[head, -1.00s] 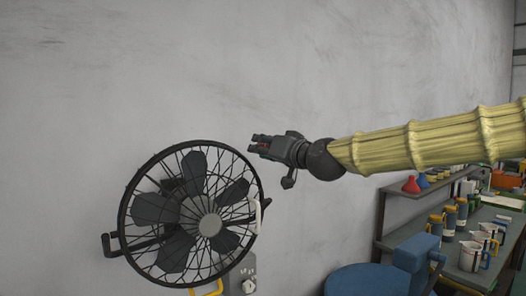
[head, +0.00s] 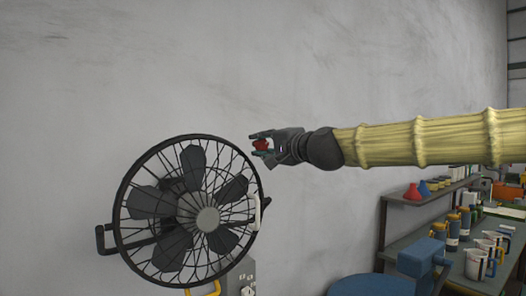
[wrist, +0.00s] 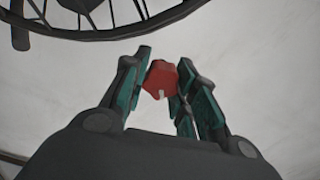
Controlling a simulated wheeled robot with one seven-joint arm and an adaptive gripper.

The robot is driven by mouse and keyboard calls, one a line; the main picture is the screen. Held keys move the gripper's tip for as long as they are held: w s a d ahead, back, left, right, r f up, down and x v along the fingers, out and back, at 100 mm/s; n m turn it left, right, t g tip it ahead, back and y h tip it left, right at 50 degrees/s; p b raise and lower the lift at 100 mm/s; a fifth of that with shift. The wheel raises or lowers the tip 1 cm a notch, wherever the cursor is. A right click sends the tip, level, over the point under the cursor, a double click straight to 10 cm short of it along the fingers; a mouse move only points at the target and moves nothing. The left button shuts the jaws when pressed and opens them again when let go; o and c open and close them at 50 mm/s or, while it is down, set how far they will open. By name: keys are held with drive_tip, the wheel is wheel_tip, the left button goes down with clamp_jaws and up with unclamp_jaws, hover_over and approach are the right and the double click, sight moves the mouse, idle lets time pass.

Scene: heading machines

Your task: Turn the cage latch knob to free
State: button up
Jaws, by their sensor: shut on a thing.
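The red cage latch knob (head: 261,145) sits between the fingers of my gripper (head: 262,144), above the upper right rim of the fan cage (head: 128,180). In the wrist view my gripper (wrist: 160,82) is shut on the knob (wrist: 160,76), with dark and teal fingers on both sides. A small pale mark shows on the knob's near edge. The black cage rim (wrist: 110,34) crosses the top of the wrist view, apart from the fingers. I cannot tell what the knob is mounted on.
A plain grey wall (head: 330,60) stands behind the fan, with open room around my gripper. A grey socket box (head: 240,280) is below the fan. At the right are a blue machine (head: 420,258), a shelf (head: 405,198) and a bench with several mugs.

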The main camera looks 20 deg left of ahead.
drive_tip(key=m+b, duration=0.2)
drive_tip(key=m, duration=0.4)
drive_tip(key=shift+f, duration=0.2)
drive_tip(key=shift+m, duration=0.3)
drive_tip(key=o, duration=1.1)
drive_tip(key=shift+d, duration=0.1)
drive_tip(key=v, duration=1.2)
